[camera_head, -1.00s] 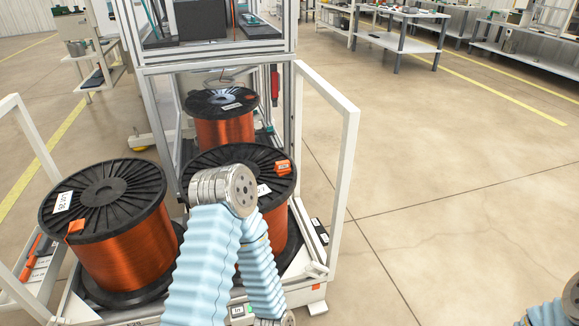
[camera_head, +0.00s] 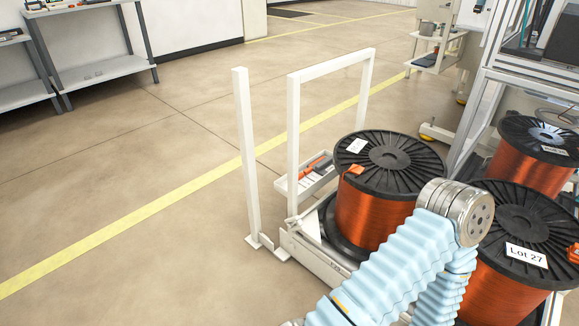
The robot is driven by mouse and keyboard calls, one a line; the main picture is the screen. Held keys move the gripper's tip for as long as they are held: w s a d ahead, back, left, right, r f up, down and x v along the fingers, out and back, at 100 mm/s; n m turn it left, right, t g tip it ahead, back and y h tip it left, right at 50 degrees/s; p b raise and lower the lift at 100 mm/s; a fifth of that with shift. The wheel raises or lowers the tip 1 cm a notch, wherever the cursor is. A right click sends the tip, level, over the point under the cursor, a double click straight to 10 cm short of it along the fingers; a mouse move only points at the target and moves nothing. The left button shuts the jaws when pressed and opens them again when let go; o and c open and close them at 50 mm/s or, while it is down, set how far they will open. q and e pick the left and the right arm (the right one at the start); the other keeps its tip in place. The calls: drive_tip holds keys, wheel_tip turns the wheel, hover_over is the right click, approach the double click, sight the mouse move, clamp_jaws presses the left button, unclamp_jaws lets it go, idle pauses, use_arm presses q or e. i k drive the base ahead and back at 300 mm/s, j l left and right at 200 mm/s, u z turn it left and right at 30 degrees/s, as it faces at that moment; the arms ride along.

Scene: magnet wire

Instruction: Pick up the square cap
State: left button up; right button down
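I cannot make out a square cap for certain. A small orange piece (camera_head: 356,169) sits on the black top flange of the left copper wire spool (camera_head: 375,215). Another orange piece (camera_head: 573,253) shows at the right edge, on the spool labelled "Lot 27" (camera_head: 505,285). My arm in its light blue sleeve rises from the bottom, with a bare metal joint in front of the spools. No gripper fingers show, so neither gripper is in view.
The spools stand by a white-framed cart (camera_head: 293,130); a small tray (camera_head: 306,178) with orange-handled tools hangs beside it. A third spool (camera_head: 530,165) stands at the back right, by a metal-framed station (camera_head: 480,100). Open floor lies left, with a grey workbench (camera_head: 100,50) beyond.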

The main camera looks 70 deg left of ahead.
sight(322, 165)
drive_tip(key=u, duration=2.15)
drive_tip(key=j+z, duration=0.1)
drive_tip(key=z, duration=0.9)
drive_tip(key=j+z, duration=0.8)
drive_tip(key=k+j+z, duration=0.2)
drive_tip(key=j+z, duration=0.2)
drive_tip(key=k+j+z, duration=0.15)
drive_tip(key=j+z, duration=0.25)
